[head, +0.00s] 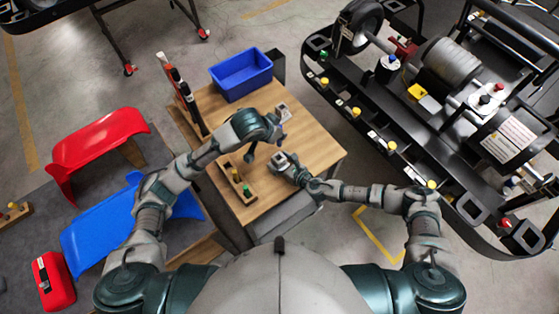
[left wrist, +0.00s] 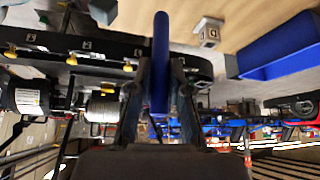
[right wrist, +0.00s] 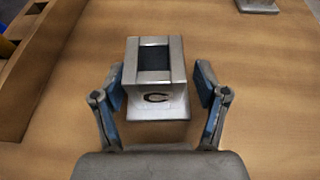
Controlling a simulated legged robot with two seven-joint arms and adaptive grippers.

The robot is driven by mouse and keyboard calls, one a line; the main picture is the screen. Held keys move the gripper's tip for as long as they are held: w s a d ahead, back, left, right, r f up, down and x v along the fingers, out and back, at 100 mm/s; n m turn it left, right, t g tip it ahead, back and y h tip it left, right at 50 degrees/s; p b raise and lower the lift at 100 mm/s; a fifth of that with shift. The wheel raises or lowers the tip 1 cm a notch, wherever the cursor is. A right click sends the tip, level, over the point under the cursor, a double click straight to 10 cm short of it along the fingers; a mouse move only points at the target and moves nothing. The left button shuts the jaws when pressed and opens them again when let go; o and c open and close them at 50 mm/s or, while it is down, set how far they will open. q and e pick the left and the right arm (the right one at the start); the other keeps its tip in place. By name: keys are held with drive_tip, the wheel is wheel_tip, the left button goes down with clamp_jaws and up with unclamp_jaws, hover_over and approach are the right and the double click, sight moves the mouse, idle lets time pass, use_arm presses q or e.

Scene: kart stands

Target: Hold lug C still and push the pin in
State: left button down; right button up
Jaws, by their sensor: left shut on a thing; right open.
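Lug C (right wrist: 155,103), a grey metal block with a dark square opening and a "C" on its front plate, stands on the wooden table; it also shows in the head view (head: 279,159). My right gripper (right wrist: 160,88) is open, with one finger on each side of the lug and small gaps visible. My left gripper (left wrist: 160,95) is shut on a blue pin (left wrist: 160,50), which sticks out past the fingertips. In the head view the left gripper (head: 276,132) is above the table, just beyond lug C, and the pin is mostly hidden.
Another metal lug (left wrist: 208,32) stands farther back on the table (head: 310,135). A blue bin (head: 241,78) sits at the table's far end. A wooden holder with coloured knobs (head: 236,183) lies at the left. A black kart frame (head: 375,135) stands to the right.

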use_arm(q)
drive_tip(key=shift+d, duration=0.1)
use_arm(e)
drive_tip(key=c, duration=0.5)
use_arm(q)
drive_tip(key=shift+a, duration=0.25)
use_arm(e)
drive_tip(key=shift+a, duration=0.1)
clamp_jaws()
use_arm(q)
drive_tip(key=f+m, duration=0.1)
drive_tip(key=f+m+g+h, duration=0.1)
drive_tip(key=f, duration=0.1)
drive_tip(key=f+m+g, duration=0.1)
drive_tip(key=f+m, duration=0.1)
drive_tip(key=shift+w+a+f+h, duration=0.1)
drive_tip(key=shift+w+h, duration=0.15)
drive_tip(key=shift+h, duration=0.05)
use_arm(e)
drive_tip(key=shift+s+f, duration=0.1)
drive_tip(key=shift+f, duration=0.05)
use_arm(q)
drive_tip(key=shift+a+f+m, duration=0.1)
drive_tip(key=shift+f+m, duration=0.25)
drive_tip(key=shift+m, duration=0.15)
